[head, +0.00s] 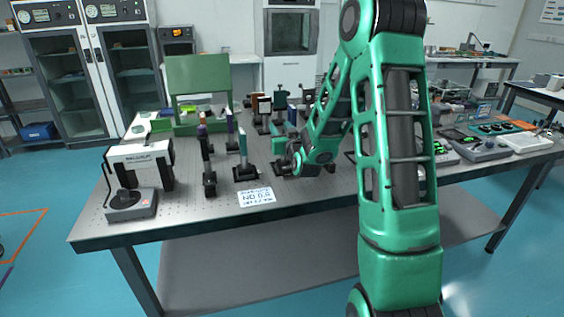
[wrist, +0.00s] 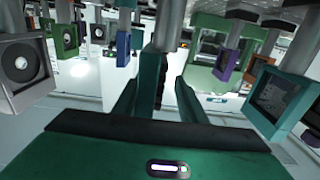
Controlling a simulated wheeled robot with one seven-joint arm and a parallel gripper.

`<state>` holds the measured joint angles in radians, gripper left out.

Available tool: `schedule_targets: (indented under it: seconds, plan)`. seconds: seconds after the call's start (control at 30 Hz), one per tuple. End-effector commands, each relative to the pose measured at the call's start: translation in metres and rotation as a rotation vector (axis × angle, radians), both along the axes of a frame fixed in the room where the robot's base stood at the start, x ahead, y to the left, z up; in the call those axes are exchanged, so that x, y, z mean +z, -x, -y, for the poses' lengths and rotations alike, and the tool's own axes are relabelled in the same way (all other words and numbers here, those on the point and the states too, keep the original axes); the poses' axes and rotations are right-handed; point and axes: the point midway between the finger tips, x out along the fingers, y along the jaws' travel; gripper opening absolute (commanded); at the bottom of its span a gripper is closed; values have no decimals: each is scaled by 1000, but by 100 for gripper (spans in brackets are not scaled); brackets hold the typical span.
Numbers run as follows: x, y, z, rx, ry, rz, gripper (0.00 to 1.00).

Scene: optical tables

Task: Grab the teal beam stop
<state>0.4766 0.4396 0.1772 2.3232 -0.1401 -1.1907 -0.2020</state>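My gripper (wrist: 157,100) is open, its two green fingers on either side of a slim teal plate, the teal beam stop (wrist: 150,75), in the wrist view. The plate is seen nearly edge-on, with its grey post above it in this upside-down picture. A narrow gap shows between the plate and the right finger; contact on the left side is hard to tell. In the head view my gripper (head: 282,145) is low over the optical table (head: 180,208), and the beam stop there is largely hidden by it.
A teal-framed plate (wrist: 280,100) stands close at the right in the wrist view. A grey mount with a round opening (wrist: 22,62) is at the left. Several other posts stand behind.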

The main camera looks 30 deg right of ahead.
Motion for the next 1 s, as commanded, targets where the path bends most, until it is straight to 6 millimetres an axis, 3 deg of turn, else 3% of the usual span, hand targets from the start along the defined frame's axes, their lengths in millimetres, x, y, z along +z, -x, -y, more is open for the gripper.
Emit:
schedule_targets:
  seconds: [0.07,0.23,1.0]
  plan:
    - [0,2,7,-8,-1,0,38]
    - [0,4,12,-15,0,0,0]
    - [1,4,15,-18,0,2,0]
